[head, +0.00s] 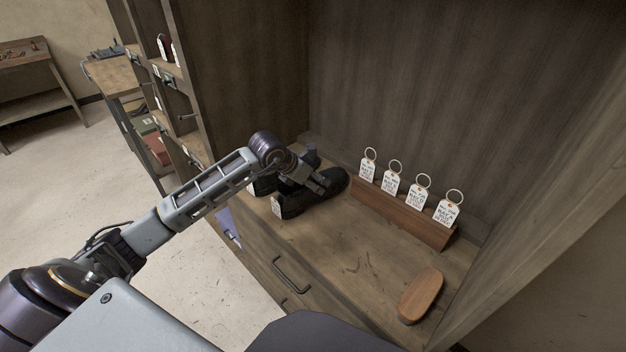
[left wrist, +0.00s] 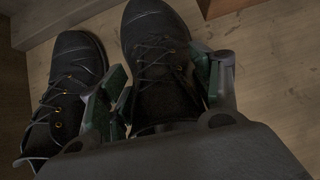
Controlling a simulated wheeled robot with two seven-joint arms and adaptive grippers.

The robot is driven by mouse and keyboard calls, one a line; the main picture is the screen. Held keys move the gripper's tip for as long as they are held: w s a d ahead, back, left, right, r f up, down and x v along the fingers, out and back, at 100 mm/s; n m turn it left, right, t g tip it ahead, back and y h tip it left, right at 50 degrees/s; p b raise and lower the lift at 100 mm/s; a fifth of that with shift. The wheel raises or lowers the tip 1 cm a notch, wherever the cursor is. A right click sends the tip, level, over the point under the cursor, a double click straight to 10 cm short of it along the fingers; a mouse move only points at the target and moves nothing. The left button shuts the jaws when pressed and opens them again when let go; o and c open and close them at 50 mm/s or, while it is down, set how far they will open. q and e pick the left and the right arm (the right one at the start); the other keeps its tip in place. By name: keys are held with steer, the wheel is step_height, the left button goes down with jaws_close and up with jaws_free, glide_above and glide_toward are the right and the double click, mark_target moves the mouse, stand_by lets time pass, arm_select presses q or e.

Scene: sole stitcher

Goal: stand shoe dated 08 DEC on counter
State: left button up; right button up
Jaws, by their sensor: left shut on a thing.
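Two black lace-up shoes stand side by side on the wooden counter (head: 358,258) at its left end. My left gripper (head: 322,183) is shut on the nearer shoe (head: 306,202), which also shows between the green finger pads in the left wrist view (left wrist: 152,62). A white tag (head: 276,206) hangs at this shoe's heel end; its print is too small to read. The other shoe (head: 262,185) is mostly hidden behind my gripper in the head view and shows at the left in the left wrist view (left wrist: 72,85). I cannot tell whether the held shoe touches the counter. My right gripper is not in view.
A wooden block (head: 412,218) along the back holds several ringed white tags. A wooden brush (head: 420,294) lies at the front right. The middle of the counter is clear. A tall cubby shelf (head: 165,85) stands at the left, and side walls close in the counter.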

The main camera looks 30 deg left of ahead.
arm_select(q)
steer(key=o, duration=1.5)
steer(key=shift+r, duration=0.1)
steer(key=shift+s+a+r, duration=0.2)
steer(key=shift+s+r, duration=0.1)
steer(key=shift+p+v, duration=0.3)
steer(key=shift+v, duration=5.2)
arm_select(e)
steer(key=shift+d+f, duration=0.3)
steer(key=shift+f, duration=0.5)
arm_select(q)
steer(key=shift+d, duration=0.1)
